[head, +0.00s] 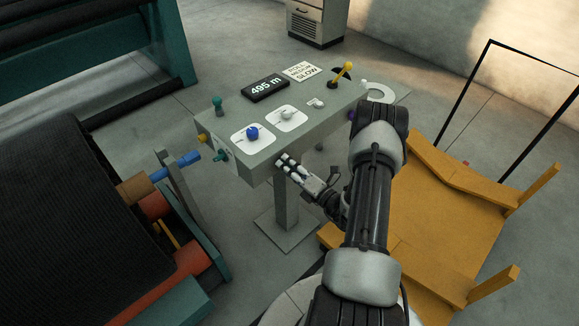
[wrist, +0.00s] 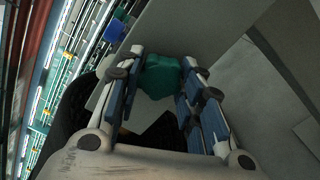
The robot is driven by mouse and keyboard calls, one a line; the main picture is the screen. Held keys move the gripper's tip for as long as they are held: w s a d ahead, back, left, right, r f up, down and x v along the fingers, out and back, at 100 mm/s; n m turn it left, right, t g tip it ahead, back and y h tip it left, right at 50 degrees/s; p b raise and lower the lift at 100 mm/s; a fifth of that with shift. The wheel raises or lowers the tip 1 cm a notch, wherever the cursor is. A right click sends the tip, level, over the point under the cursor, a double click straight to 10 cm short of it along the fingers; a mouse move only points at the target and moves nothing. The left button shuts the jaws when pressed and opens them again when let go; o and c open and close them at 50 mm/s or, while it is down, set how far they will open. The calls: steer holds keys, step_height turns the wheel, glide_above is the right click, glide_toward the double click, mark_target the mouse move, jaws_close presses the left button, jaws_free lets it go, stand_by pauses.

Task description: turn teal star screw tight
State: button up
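The teal star screw (wrist: 161,76) shows in the wrist view between the tips of my gripper (wrist: 163,84). It fills most of the gap between the two fingers, which stand apart. Whether both pads press on it I cannot tell. In the head view my gripper (head: 288,166) is at the lower front edge of the grey console (head: 262,158), and no star screw shows between its fingers there. A teal part (head: 222,155) sticks out from the console's left end, clear of my gripper.
On the console stand a teal knob (head: 217,103), a blue knob (head: 252,132), a white knob (head: 287,114) and a yellow lever (head: 341,74). A machine with a dark roll (head: 70,220) is at left.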

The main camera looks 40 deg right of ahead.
mark_target(289, 166)
steer(key=o, duration=0.3)
steer(key=shift+s+d, duration=0.1)
steer(key=shift+s, duration=1.4)
steer(key=n+b, duration=0.6)
steer(key=n, duration=1.1)
